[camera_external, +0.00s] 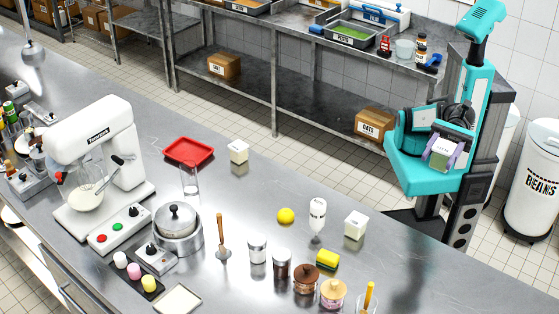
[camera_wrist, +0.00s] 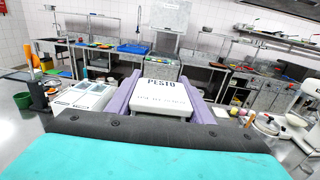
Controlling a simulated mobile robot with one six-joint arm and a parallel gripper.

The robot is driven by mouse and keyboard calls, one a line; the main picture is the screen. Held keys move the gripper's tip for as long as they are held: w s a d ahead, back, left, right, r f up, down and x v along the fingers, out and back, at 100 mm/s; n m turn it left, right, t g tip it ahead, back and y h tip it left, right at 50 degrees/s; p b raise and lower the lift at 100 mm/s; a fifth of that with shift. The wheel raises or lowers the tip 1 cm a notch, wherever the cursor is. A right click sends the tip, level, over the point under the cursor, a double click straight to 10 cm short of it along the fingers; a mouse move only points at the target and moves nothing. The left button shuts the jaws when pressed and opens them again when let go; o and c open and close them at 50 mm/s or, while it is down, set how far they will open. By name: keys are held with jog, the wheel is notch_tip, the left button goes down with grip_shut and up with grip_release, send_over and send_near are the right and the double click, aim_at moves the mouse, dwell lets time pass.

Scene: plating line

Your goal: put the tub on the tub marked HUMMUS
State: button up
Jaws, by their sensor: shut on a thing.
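My gripper (camera_external: 441,152) is at the right, held close in front of my teal body, above the floor. Its purple fingers are shut on a white tub (camera_wrist: 163,97), which reads PESTO on its lid in the wrist view; in the outside view the held tub (camera_external: 441,155) shows a greenish side. Two white tubs stand apart on the steel counter: one (camera_external: 238,152) near the red tray and one (camera_external: 355,224) near the counter's far edge. Their lettering is too small to read, so I cannot tell which is marked HUMMUS.
The steel counter (camera_external: 215,274) holds a white mixer (camera_external: 100,150), a red tray (camera_external: 188,150), a glass, a pot, a yellow ball (camera_external: 285,216), a white squeeze bottle (camera_external: 317,215) and several jars. A BEANS barrel (camera_external: 533,190) stands right.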

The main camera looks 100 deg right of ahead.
jog(key=w+d+f+m+t+h+b, duration=0.2)
jog(key=w+d+f+m+h, duration=0.15)
jog(key=w+d, duration=0.45)
jog(key=w+d+f+m+t+h+b, duration=0.25)
jog(key=w+d+h, duration=0.25)
jog(key=w+d, duration=0.3)
jog(key=w+d+f+m+t+h+b, duration=0.2)
jog(key=w+d+f+m+h, duration=0.3)
jog(key=w, duration=0.5)
jog(key=w+d+f+m+g+h+b, duration=0.1)
jog(key=w+d+f+m+h+b, duration=0.1)
jog(key=d, duration=1.1)
jog(key=w+d+f+m+g+h+b, duration=0.2)
jog(key=w+d+f+m+h+b, duration=0.1)
jog(key=d, duration=1)
jog(key=w+d+f+m+g+h+b, duration=0.2)
jog(key=w+d+f+h+b, duration=0.2)
jog(key=d, duration=0.9)
jog(key=w+f+h, duration=0.2)
jog(key=w+h, duration=0.1)
jog(key=h, duration=0.1)
jog(key=shift+w+f+m, duration=0.25)
jog(key=shift+w+m, duration=0.05)
jog(key=shift+m, duration=0.1)
jog(key=shift+a+g, duration=0.1)
jog(key=shift+g, duration=0.15)
jog(key=w+p, duration=0.3)
jog(key=p, duration=0.1)
jog(key=shift+r, duration=0.1)
